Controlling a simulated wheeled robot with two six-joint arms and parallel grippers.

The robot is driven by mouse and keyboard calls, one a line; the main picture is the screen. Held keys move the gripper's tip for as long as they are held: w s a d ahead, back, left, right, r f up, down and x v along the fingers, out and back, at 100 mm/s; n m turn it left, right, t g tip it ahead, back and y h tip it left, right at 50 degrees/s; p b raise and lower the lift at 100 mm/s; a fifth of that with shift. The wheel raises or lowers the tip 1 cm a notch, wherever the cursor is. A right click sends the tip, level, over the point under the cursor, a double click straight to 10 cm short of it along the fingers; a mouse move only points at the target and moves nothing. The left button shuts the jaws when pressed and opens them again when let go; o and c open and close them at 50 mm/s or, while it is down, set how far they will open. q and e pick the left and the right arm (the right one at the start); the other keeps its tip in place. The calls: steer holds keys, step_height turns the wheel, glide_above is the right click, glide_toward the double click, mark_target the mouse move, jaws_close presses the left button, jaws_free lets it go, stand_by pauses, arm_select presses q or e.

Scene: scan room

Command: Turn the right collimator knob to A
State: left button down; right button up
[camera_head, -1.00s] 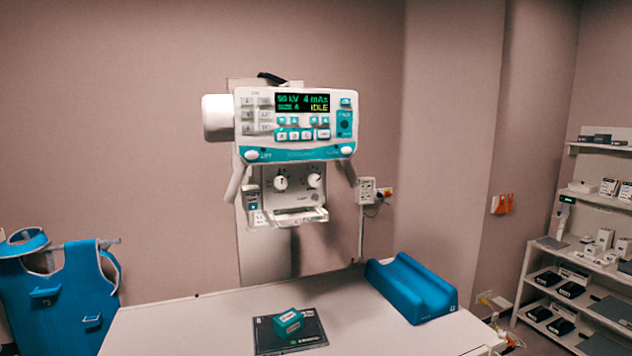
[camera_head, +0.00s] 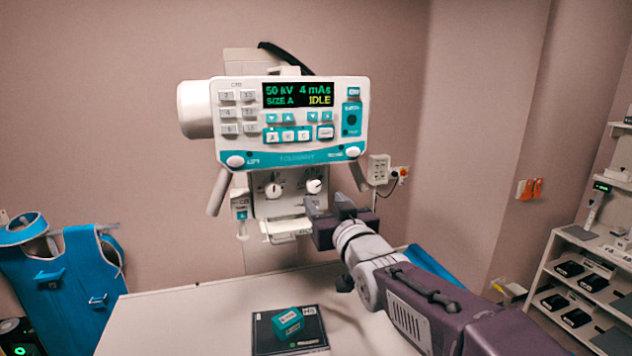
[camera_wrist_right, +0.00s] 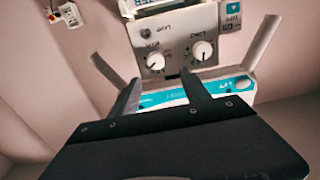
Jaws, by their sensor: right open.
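The right collimator knob (camera_head: 314,187) is a small white dial on the front of the white collimator box, under the console. The left knob (camera_head: 273,190) is beside it. My right gripper (camera_head: 319,207) is just below and in front of the right knob. In the right wrist view, which is upside down, the right knob (camera_wrist_right: 155,62) shows at left and the left knob (camera_wrist_right: 203,50) at right. My right gripper's fingers (camera_wrist_right: 160,88) are open and empty, apart from the knob, which shows beyond and between their tips. The knob's setting is too small to read. My left gripper is out of view.
The console (camera_head: 290,118) with its screen reading IDLE hangs above the knobs, with handles at both sides. A small tray (camera_head: 286,229) juts out under the collimator. On the table (camera_head: 185,315) a teal box (camera_head: 288,321) lies on a black plate (camera_head: 262,335). A wall socket (camera_head: 378,169) is at right.

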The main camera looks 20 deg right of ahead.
mark_target(315, 188)
steer(key=w+p, duration=0.1)
steer(key=w, duration=0.2)
steer(key=w+p, duration=0.1)
steer(key=w, duration=0.2)
steer(key=w+d+p, duration=0.1)
steer(key=w, duration=0.2)
steer(key=shift+f+p, duration=0.3)
steer(key=shift+f, duration=0.05)
steer(key=shift+w, duration=0.3)
steer(key=shift+a, duration=0.25)
steer(key=shift+s+a+r, duration=0.1)
steer(key=shift+s+a, duration=0.05)
steer(key=shift+s, duration=0.15)
steer(key=shift+w, duration=0.2)
steer(key=c, duration=0.5)
jaws_close()
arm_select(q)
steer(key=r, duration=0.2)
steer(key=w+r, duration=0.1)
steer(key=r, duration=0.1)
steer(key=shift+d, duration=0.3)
